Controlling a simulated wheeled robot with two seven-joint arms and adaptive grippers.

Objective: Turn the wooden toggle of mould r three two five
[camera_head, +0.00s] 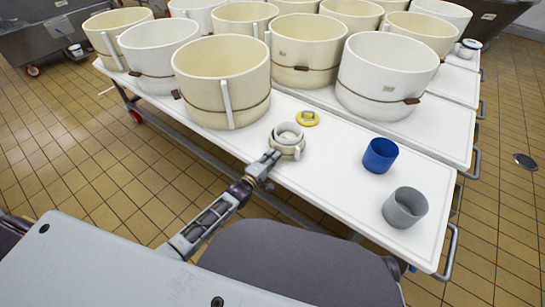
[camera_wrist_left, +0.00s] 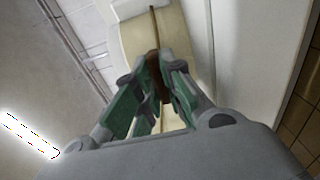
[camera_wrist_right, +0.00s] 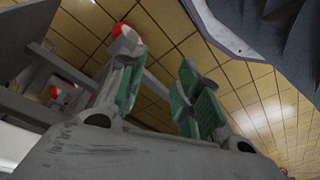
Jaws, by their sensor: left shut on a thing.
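A small cream mould (camera_head: 287,150) stands at the near edge of the white table, with a small white cup-like piece (camera_head: 289,133) in its top. No label is readable on it. My left gripper (camera_head: 271,158) reaches its near side. In the left wrist view, the fingers (camera_wrist_left: 158,75) are shut on a brown wooden toggle (camera_wrist_left: 154,60), against a cream mould wall (camera_wrist_left: 134,35) with a thin dark cord. The fingers hide part of the toggle. My right gripper (camera_wrist_right: 158,90) is open and empty in the right wrist view, above the tiled floor.
Several large cream moulds with cords and toggles, one of them here (camera_head: 222,75), fill the back of the white table (camera_head: 330,165). A yellow round object (camera_head: 307,118), a blue cup (camera_head: 380,155) and a grey cup (camera_head: 405,207) stand nearby. Bare tabletop lies between them.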

